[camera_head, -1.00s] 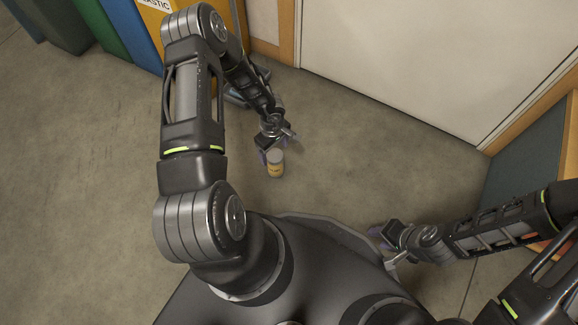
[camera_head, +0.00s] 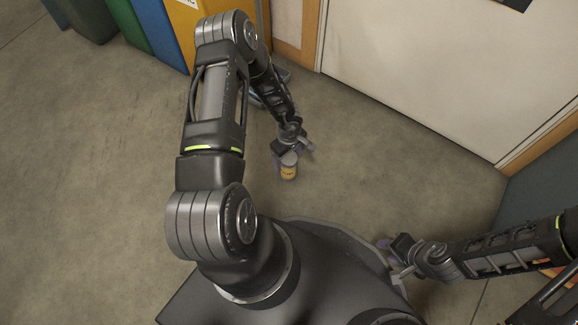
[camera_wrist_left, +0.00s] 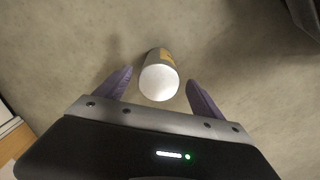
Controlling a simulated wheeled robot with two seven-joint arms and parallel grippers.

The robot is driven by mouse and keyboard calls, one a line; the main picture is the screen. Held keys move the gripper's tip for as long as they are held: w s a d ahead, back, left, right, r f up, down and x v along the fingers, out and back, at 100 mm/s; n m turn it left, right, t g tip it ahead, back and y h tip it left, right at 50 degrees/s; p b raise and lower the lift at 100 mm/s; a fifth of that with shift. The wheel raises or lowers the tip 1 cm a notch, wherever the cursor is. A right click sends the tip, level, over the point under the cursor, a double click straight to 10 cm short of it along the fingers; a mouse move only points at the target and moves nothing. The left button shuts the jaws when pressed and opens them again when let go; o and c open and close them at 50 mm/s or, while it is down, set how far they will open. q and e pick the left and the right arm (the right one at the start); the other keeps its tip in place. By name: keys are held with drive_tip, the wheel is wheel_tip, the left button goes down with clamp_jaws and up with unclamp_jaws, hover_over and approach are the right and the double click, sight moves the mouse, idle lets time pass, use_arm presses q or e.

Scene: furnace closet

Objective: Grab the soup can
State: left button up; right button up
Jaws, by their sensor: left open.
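The soup can (camera_head: 289,170) is a small cylinder with a pale grey top and a yellow label, standing on the floor. In the left wrist view the can (camera_wrist_left: 159,78) shows its white top between and slightly beyond the two purple fingertips. My left gripper (camera_head: 287,158) is open at the can, its fingers (camera_wrist_left: 160,88) on either side with gaps visible. The gripper partly hides the can's far side in the head view. My right gripper (camera_head: 392,257) is at the lower right, far from the can; its fingers are too small to tell open or shut.
Several bins, including a yellow bin (camera_head: 190,30), stand at the upper left. A bluish object (camera_head: 283,76) lies behind my left forearm by the wall. A white door (camera_head: 430,60) closes off the back. The concrete floor (camera_head: 380,165) around the can is clear.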

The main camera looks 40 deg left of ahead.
use_arm(q)
wheel_tip(320, 180, down, 5)
drive_tip(key=shift+w+r+b, duration=0.1)
drive_tip(key=shift+r+b, duration=0.1)
drive_tip(key=shift+b, duration=0.95)
drive_tip(key=c, duration=1.5)
drive_tip(key=shift+o, duration=0.2)
drive_tip(key=shift+r, duration=0.2)
